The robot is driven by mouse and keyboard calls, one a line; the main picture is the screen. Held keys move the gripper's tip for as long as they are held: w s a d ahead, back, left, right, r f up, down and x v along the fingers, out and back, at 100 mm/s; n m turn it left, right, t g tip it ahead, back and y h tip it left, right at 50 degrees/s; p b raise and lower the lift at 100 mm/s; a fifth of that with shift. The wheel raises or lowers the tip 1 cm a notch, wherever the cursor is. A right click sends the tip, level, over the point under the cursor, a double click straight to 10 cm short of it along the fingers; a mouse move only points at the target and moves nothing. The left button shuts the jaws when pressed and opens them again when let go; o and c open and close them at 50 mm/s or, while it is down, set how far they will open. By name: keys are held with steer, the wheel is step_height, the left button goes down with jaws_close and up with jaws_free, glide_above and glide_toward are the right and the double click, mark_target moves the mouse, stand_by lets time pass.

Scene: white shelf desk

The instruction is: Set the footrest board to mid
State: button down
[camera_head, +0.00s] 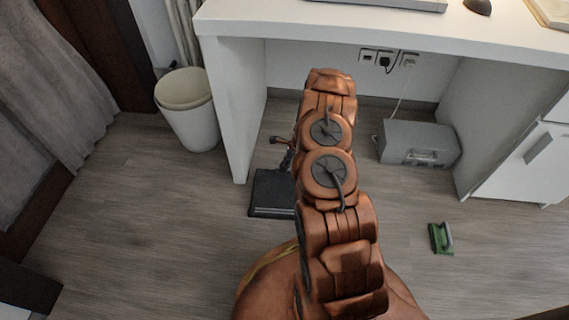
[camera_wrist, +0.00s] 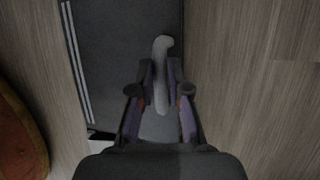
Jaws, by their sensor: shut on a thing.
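The footrest board (camera_head: 270,194) is a dark, flat slab on the floor under the desk's left side. My arm hides its right part in the head view. In the wrist view the dark board (camera_wrist: 115,50) fills the upper middle, with pale stripes along its left edge. A pale grey lever with a curved end (camera_wrist: 163,44) stands at the board's right side. My gripper (camera_wrist: 160,76) is shut on this lever, one finger on each side. The board's tilt is hard to tell from here.
The white desk (camera_head: 222,110) has a side panel just left of the board. A white bin (camera_head: 190,118) stands further left. A grey box (camera_head: 418,145) lies under the desk, and a green brush-like object (camera_head: 440,238) lies on open floor at right.

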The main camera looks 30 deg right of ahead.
steer(key=shift+s+a+f, duration=0.1)
steer(key=shift+f, duration=0.05)
steer(key=c, duration=1.1)
jaws_free()
steer(key=shift+c, duration=0.2)
steer(key=v, duration=1.2)
